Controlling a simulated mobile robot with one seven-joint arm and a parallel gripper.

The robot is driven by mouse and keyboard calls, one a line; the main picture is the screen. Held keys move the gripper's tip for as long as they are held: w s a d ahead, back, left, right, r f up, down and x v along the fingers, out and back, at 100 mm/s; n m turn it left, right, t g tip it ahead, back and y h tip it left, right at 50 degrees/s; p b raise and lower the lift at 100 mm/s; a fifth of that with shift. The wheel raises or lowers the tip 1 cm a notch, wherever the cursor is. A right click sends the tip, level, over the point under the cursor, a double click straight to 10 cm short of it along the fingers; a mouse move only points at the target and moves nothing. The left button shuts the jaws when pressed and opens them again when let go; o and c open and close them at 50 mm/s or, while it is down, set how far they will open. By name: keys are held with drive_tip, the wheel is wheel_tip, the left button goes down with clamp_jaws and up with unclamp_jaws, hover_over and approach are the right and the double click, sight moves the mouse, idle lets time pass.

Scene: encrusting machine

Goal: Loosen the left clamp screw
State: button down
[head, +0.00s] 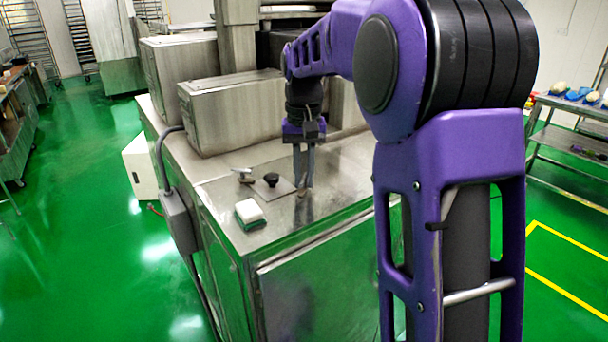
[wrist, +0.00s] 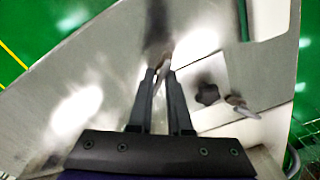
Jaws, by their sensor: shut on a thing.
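My gripper (head: 304,188) points down at the steel machine top, right of a small square plate (head: 283,188). In the wrist view its fingers (wrist: 161,72) converge on a small, thin metallic piece (wrist: 165,61), too small to identify. A black star-shaped knob (head: 271,180) stands on the plate, apart from my fingers; the wrist view shows it too (wrist: 207,94). A small metal fitting with a lever-like end (head: 243,175) is left of the knob, and also shows in the wrist view (wrist: 240,106). I cannot tell which part is the left clamp screw.
A white and green sponge-like block (head: 250,213) lies near the machine top's front left edge. Steel housings (head: 235,108) stand behind. A grey box with a cable (head: 176,218) hangs on the left side. A shelf table (head: 575,110) stands at the right.

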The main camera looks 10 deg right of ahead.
drive_tip(key=shift+n, duration=0.5)
drive_tip(key=c, duration=0.9)
unclamp_jaws()
drive_tip(key=shift+a, duration=0.1)
drive_tip(key=shift+c, duration=0.2)
wheel_tip(320, 180, up, 17)
drive_tip(key=shift+r, duration=0.2)
